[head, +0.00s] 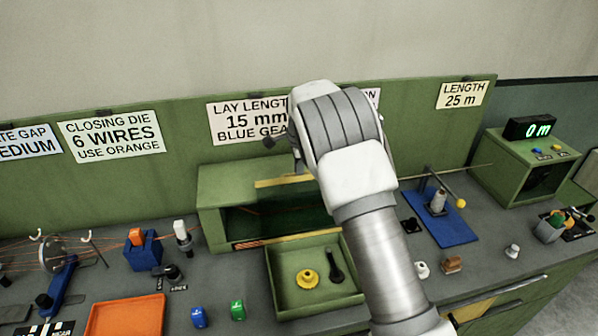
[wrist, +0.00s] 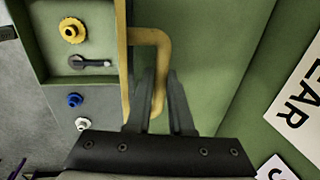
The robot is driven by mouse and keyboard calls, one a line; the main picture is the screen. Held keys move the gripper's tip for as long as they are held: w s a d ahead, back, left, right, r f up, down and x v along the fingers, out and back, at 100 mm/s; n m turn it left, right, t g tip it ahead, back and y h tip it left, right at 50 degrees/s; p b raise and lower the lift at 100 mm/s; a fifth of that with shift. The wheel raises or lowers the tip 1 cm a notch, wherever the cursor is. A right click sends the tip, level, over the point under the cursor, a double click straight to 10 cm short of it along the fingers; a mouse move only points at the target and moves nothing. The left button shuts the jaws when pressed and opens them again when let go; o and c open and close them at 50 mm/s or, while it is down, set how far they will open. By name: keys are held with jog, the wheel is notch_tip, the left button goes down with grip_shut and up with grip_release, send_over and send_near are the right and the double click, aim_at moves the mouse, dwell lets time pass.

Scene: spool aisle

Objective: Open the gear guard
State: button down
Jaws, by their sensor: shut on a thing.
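The gear guard is a green box-like cover (head: 235,182) at the back of the bench in the head view, partly behind my arm. A yellow strip (head: 284,182) runs along it, and a dark space shows below. Its bent yellow handle (wrist: 163,48) shows in the wrist view against green panels. My gripper (wrist: 160,98) has its dark fingers on either side of the handle and is shut on it. In the head view my arm hides the handle and fingertips. I cannot tell how far the guard is open.
An orange tray (head: 125,318) and blue stand (head: 143,252) are left. Signs line the back panel.

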jog(key=shift+w+a+r, duration=0.15)
jog(key=shift+w, duration=0.25)
jog(key=c, duration=0.8)
grip_release()
jog(key=shift+w+a+f, duration=0.1)
jog(key=shift+w+f, duration=0.15)
jog(key=shift+w, duration=0.1)
jog(key=shift+s, duration=0.1)
jog(key=s+d+r+b, duration=0.1)
jog(key=s+r, duration=0.2)
jog(key=r, duration=1.4)
jog(key=shift+s, duration=0.15)
jog(key=shift+d+r, duration=0.1)
